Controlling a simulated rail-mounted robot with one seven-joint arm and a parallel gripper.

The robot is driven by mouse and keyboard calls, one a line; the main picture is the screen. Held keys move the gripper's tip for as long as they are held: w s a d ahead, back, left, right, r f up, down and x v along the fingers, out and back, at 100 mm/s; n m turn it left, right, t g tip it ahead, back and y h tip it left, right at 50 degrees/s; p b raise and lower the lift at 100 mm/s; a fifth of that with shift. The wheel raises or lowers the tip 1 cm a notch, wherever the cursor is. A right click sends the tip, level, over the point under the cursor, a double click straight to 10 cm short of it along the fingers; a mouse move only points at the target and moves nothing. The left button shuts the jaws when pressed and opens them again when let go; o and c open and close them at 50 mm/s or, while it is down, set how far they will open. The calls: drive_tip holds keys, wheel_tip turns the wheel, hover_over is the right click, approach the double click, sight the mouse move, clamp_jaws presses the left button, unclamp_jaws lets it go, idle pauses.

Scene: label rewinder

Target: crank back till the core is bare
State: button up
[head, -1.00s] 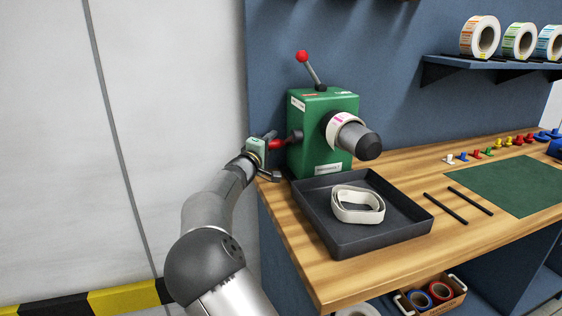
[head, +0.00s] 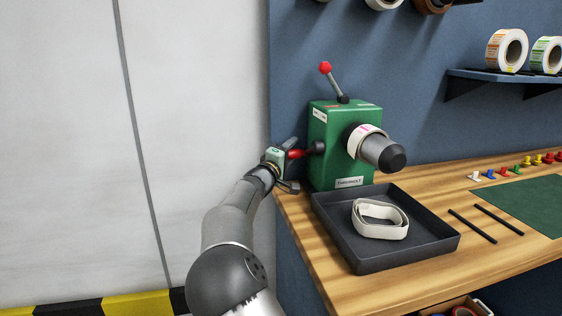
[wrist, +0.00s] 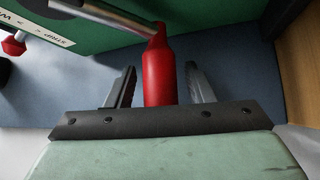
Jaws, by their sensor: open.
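The green rewinder (head: 340,145) stands at the left end of the bench. A grey spindle with a dark end cap (head: 388,156) sticks out of its front. A white label band with pink print (head: 364,140) still wraps the spindle near the housing. The red crank handle (head: 297,153) is on the rewinder's left side. In the wrist view the red handle (wrist: 158,75) lies between the two fingers of my gripper (wrist: 160,88), with gaps on both sides. My gripper is open around it. A lever with a red knob (head: 325,68) stands on top of the housing.
A black tray (head: 330,222) sits below the spindle with a loose loop of white strip (head: 380,219) in it. Two black rods (head: 472,225) and a green mat (head: 525,203) lie to the right. Label rolls (head: 507,50) stand on a shelf.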

drive_tip(key=v, duration=1.7)
